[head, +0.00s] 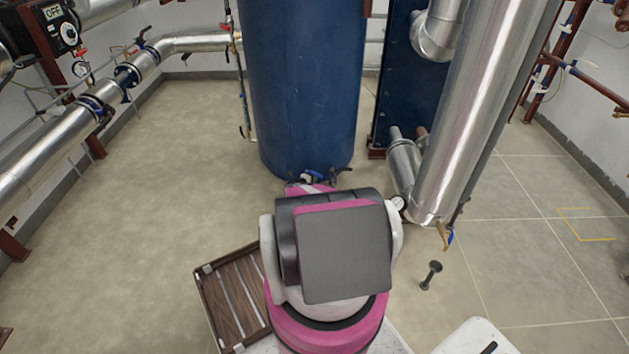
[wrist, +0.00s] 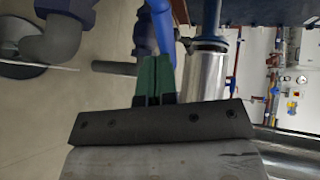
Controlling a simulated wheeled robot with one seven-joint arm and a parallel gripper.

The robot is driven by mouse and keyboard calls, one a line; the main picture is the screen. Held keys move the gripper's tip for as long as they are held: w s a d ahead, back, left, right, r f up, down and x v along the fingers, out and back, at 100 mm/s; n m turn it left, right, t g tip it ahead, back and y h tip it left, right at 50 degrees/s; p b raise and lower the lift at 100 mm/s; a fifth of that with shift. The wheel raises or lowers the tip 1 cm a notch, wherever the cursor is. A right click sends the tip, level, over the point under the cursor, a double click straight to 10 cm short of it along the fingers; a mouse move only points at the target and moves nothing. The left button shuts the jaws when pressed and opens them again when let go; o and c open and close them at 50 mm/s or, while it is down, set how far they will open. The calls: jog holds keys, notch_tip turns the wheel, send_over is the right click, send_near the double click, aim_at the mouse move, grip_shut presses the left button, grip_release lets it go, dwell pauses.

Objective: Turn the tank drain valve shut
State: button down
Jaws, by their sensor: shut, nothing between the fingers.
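The blue tank (head: 305,90) stands upright in the middle of the head view. At its foot a small valve with a blue part (head: 311,176) and a dark fitting (head: 341,172) show just past my arm, which hides what lies below. In the wrist view, a blue lever-like bar (wrist: 162,28) lies just beyond my gripper (wrist: 155,62). My gripper's green fingers are together and hold nothing. Their tips overlap the bar in the picture; I cannot tell whether they touch it. Dark pipework (wrist: 52,38) is to the left. The head view hides the fingers behind my arm.
A large silver pipe (head: 480,110) and a blue plate exchanger (head: 398,75) stand right of the tank. A slatted brown crate (head: 232,300) is beside my arm. A small dark stand (head: 431,274) is on the floor at right. The left floor is clear.

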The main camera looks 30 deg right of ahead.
jog(key=shift+w+d, duration=0.15)
jog(key=shift+d, duration=0.1)
